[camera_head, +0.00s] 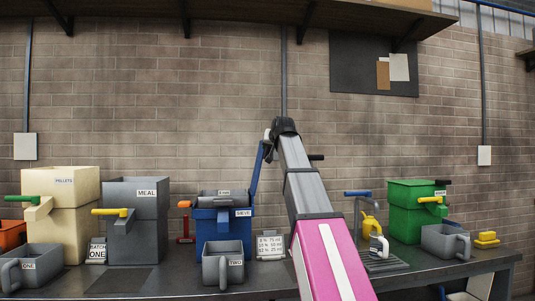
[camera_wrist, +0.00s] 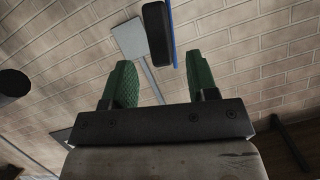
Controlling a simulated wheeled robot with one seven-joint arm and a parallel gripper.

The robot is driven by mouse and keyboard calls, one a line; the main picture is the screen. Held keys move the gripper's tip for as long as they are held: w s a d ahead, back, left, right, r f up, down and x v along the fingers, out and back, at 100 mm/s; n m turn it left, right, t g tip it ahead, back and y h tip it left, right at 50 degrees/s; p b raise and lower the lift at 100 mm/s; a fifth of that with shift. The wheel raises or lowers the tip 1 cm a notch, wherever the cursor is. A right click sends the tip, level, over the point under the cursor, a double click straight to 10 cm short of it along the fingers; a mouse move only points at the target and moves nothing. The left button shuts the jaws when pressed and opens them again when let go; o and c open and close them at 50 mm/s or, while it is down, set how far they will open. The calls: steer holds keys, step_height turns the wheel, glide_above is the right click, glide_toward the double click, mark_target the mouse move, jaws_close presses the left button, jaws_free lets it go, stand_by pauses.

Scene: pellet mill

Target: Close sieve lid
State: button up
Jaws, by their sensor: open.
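The blue sieve (camera_head: 222,232), labelled SIEVE, stands mid-bench with a grey cylinder labelled 4 mm across its top. Its lid (camera_head: 257,168) is a thin blue panel, raised nearly upright at the sieve's right side. In the wrist view, a blue edge (camera_wrist: 174,34), apparently the lid, shows beside a black rounded bar (camera_wrist: 157,33). My gripper (camera_wrist: 158,60) has two green fingers, open and empty. The bar lies beyond the fingertips, in line with the gap between them. In the head view, my gripper is near the lid's upper end, mostly hidden by my arm.
A grey cup labelled TWO (camera_head: 223,265) stands before the sieve. A small sign (camera_head: 270,246) is right of it. The grey MEAL bin (camera_head: 137,222) and cream PELLETS bin (camera_head: 62,222) are left; a green bin (camera_head: 407,216) is right. A brick wall is close behind.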

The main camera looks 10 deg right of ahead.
mark_target(269, 150)
steer(key=x, duration=0.7)
jaws_close()
